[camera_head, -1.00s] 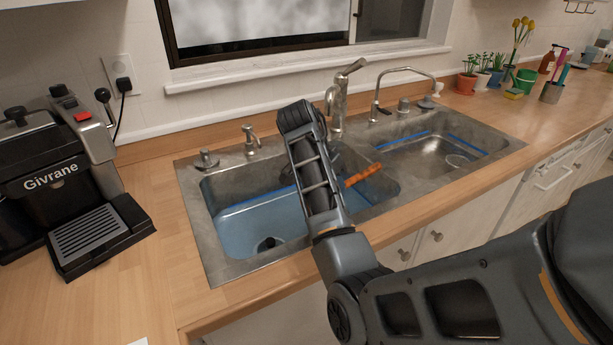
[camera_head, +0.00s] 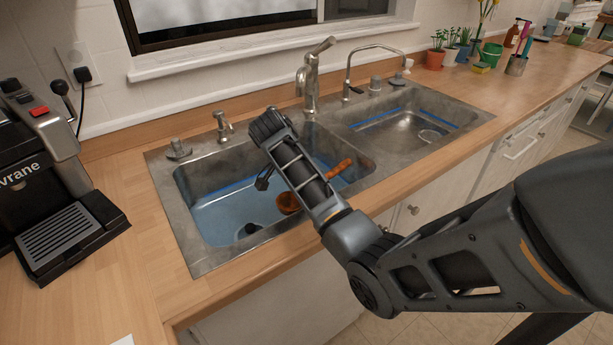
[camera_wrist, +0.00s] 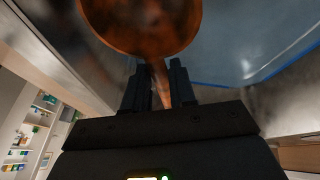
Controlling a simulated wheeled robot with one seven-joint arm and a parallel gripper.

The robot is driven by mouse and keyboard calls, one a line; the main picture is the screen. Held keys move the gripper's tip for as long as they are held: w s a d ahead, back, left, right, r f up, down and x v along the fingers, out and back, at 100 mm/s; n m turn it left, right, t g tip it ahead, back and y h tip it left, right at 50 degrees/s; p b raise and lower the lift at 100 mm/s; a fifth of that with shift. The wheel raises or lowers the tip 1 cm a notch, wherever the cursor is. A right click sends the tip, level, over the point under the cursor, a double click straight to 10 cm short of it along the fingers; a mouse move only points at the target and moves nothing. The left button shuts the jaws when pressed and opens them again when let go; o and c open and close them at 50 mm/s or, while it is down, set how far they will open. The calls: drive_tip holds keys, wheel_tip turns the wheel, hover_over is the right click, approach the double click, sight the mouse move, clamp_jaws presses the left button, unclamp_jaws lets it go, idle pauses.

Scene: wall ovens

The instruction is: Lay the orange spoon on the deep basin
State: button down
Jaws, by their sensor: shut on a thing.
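The orange spoon shows in the head view as a handle (camera_head: 340,168) to the right of my forearm and a round bowl (camera_head: 288,203) to its left. In the wrist view the spoon's bowl (camera_wrist: 142,22) fills the top, and its handle runs down between the fingers. My gripper (camera_wrist: 160,85) is shut on that handle. In the head view my arm hides most of the gripper, which is over the left basin. The deep basin (camera_head: 215,215), with bluish walls and a dark drain, is the left one of the double sink. I cannot tell whether the spoon touches it.
A shallower right basin (camera_head: 405,130) lies beside it. A tall faucet (camera_head: 312,78) and a thin curved tap (camera_head: 348,75) stand behind the sink. A coffee machine (camera_head: 50,190) is at the left. Potted plants (camera_head: 437,52) stand at the far right. The counter in front is narrow.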

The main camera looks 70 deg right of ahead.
drive_tip(key=shift+f+b, duration=0.35)
drive_tip(key=shift+f, duration=4.95)
drive_tip(key=c, duration=0.8)
unclamp_jaws()
drive_tip(key=shift+c, duration=0.2)
drive_tip(key=v, duration=0.8)
drive_tip(key=shift+b, duration=0.4)
drive_tip(key=shift+f, duration=0.1)
